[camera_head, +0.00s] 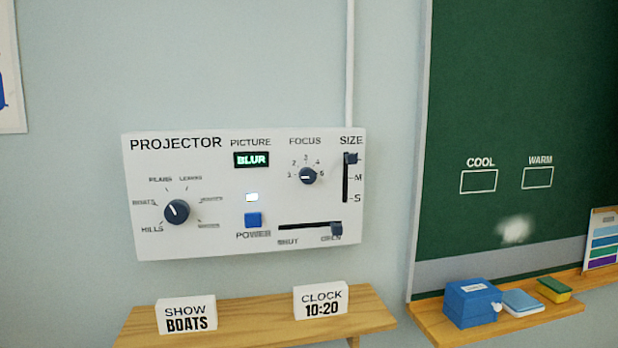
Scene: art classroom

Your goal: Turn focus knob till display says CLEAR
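A white projector panel (270,209) is mounted on the wall. Its small PICTURE display (251,160) reads BLUR. The dark round focus knob (308,176) sits under the FOCUS label, inside a numbered scale; its white pointer mark looks turned toward the left, near the lowest number. A larger knob (177,212) is at the left of the panel, its mark pointing up and left. A blue POWER button (253,220) is below a lit white indicator (251,197). Neither of my grippers shows in the head view.
A wooden shelf (255,326) below the panel holds a SHOW BOATS block (187,315) and a CLOCK 10:20 block (321,300). A green chalkboard (530,90) is at right, with a blue box (472,303) on its ledge. The space before the panel is clear.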

